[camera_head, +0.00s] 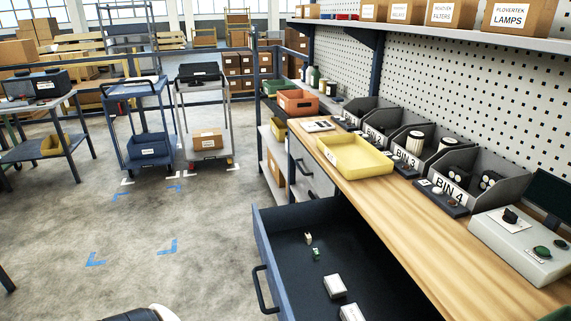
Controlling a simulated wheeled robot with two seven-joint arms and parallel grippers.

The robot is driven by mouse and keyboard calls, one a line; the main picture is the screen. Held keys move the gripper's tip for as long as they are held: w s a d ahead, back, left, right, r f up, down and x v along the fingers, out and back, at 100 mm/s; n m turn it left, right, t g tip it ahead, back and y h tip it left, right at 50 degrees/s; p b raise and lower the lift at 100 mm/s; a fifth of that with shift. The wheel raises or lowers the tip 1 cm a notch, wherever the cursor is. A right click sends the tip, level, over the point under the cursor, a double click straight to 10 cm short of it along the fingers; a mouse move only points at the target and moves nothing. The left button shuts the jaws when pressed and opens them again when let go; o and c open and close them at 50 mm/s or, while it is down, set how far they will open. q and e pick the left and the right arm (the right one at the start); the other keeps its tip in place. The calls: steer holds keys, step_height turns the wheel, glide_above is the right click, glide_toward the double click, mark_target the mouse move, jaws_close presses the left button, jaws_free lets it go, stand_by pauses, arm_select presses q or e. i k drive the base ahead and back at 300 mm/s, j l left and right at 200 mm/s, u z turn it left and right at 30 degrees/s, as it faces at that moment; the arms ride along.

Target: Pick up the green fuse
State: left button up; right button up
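A small green piece (316,254), which looks like the green fuse, lies on the dark floor of the open drawer (262,236). It is towards the drawer's left side. A small pale tan piece (308,239) lies just beyond it, apart from it. Two white boxes (334,286) lie nearer in the same drawer; the nearer one is cut by the bottom edge. A black and white part of mine shows at the bottom left edge. Neither of my grippers can be made out, so no hold on anything shows.
The wooden worktop (405,235) overhangs the drawer's right side. It bears a yellow tray (345,168), labelled grey bins (462,187) and a pale box with buttons (515,245). Trolleys (150,115) stand at the back left. The floor (180,255) left of the drawer is clear.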

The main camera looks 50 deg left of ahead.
mark_target(316, 255)
steer(key=u, duration=1.7)
